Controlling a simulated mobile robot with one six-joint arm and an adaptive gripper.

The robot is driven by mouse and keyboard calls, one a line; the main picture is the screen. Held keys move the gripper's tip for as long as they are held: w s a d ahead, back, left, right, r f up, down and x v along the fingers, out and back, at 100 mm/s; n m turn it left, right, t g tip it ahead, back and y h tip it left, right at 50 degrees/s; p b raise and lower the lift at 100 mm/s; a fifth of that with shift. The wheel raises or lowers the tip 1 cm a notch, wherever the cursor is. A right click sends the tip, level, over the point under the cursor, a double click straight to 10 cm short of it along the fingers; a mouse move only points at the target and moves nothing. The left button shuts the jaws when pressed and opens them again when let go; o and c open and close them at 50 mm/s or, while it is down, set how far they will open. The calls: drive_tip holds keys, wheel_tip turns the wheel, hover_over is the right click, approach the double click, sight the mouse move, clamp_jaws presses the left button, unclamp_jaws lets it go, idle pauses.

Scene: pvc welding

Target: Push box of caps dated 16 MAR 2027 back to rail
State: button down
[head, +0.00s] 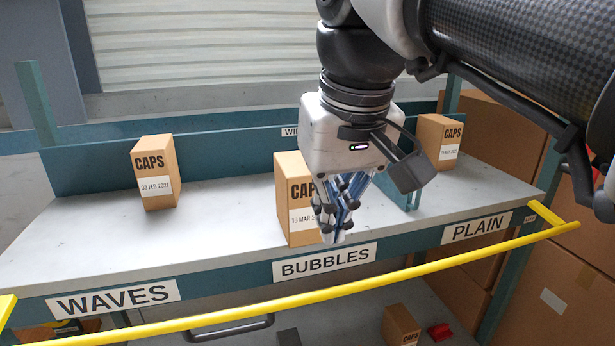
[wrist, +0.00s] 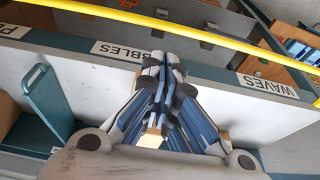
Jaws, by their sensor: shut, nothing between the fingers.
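The middle caps box (head: 293,226) is a tan carton standing upright near the front edge of the shelf, above the BUBBLES label. Its white label shows "16 MAR" and the rest is hidden behind my gripper. My gripper (head: 335,236) is shut and empty, pointing down at the box's front right side; I cannot tell whether it touches. In the wrist view, the shut fingers (wrist: 160,62) cover most of the box; small tan parts (wrist: 150,139) show between and beside them. The teal back rail (head: 225,158) runs behind the box, with bare shelf between them.
Another caps box (head: 154,180), dated 03 FEB 2027, stands at left; a third (head: 438,142) stands at right, beyond a low teal divider (head: 404,192). A yellow bar (head: 235,309) runs along the shelf's front. The shelf between left and middle boxes (head: 222,215) is clear.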

sight(314, 244)
drive_tip(key=w+f, duration=0.2)
drive_tip(key=f, duration=0.1)
drive_tip(key=w+a+f, duration=0.1)
drive_tip(key=w+f, duration=0.1)
drive_tip(key=f, duration=0.1)
drive_tip(key=w+f, duration=0.2)
drive_tip(key=f, duration=0.1)
drive_tip(key=shift+a+f, duration=0.1)
drive_tip(key=shift+a, duration=0.25)
drive_tip(key=shift+w, duration=0.1)
